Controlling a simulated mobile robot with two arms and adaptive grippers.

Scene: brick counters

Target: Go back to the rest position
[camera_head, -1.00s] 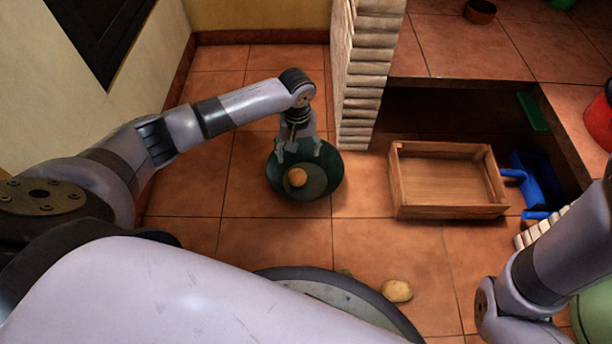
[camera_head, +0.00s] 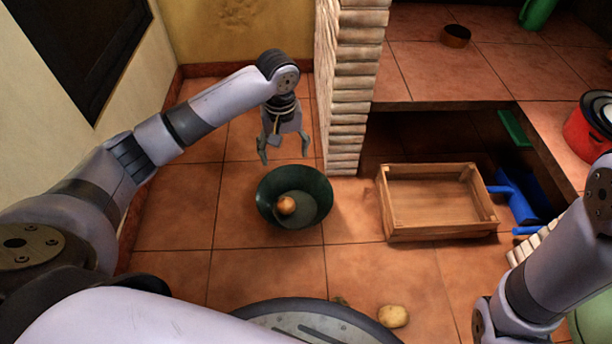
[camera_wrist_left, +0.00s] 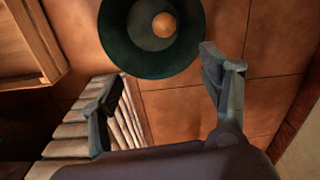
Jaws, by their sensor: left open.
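My left gripper (camera_head: 284,153) is open and empty, above the floor tiles just behind the dark green bowl (camera_head: 318,210). A round brownish potato-like item (camera_head: 286,205) lies inside the bowl. In the left wrist view, the two spread fingers of my left gripper (camera_wrist_left: 160,105) show with nothing between them, and the bowl (camera_wrist_left: 118,45) with the round item (camera_wrist_left: 164,25) lies beyond them. My right arm shows at the right edge of the head view, but its gripper is out of view.
A wooden crate (camera_head: 440,233) stands empty on the floor beside the brick pillar (camera_head: 348,100). A blue dustpan-like item (camera_head: 515,200) lies to its right. A potato (camera_head: 393,316) lies on the floor near my base. A red pot (camera_head: 585,135) and a brown bowl (camera_head: 455,38) stand on the counter.

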